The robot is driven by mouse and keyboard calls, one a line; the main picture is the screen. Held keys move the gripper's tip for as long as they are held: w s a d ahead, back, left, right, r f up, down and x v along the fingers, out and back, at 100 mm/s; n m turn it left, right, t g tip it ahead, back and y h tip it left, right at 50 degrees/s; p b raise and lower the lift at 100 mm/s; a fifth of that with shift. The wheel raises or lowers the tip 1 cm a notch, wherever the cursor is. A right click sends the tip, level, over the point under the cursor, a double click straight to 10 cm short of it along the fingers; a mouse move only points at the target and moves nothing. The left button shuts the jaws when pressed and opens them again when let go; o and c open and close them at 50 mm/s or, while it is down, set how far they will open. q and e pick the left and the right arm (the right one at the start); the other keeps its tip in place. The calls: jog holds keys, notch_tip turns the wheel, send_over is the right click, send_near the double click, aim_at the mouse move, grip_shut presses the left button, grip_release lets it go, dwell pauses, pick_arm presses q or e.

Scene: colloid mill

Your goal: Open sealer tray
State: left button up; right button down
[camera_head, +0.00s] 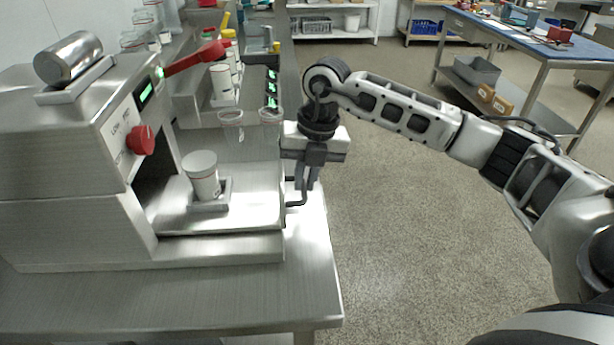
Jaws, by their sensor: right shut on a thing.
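The sealer (60,190) is a large metal machine at the left, with a red knob (141,140) and a green display. Its tray (250,195) is out in front of the dark opening, to the right. A white cup (202,176) stands upright in a square holder on the tray. A dark handle (297,203) sticks out at the tray's right end. My right gripper (301,196) points down at the tray's right end, shut on this handle. The fingertips are partly hard to make out. My left gripper is not in view.
The sealer stands on a metal table (190,300) whose right edge is just past the gripper. Behind are a red lever (196,58), white cups and other machines. Open floor (420,220) lies to the right, with a blue-topped table (535,37) farther back.

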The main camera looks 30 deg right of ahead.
jog(key=c, duration=1.5)
grip_release()
jog(key=shift+r, duration=0.1)
notch_tip(320, 180, up, 16)
jog(key=s+d, duration=0.1)
jog(key=d, duration=0.1)
jog(key=shift+d+f, duration=0.2)
jog(key=shift+d, duration=0.1)
jog(key=shift+s, duration=0.1)
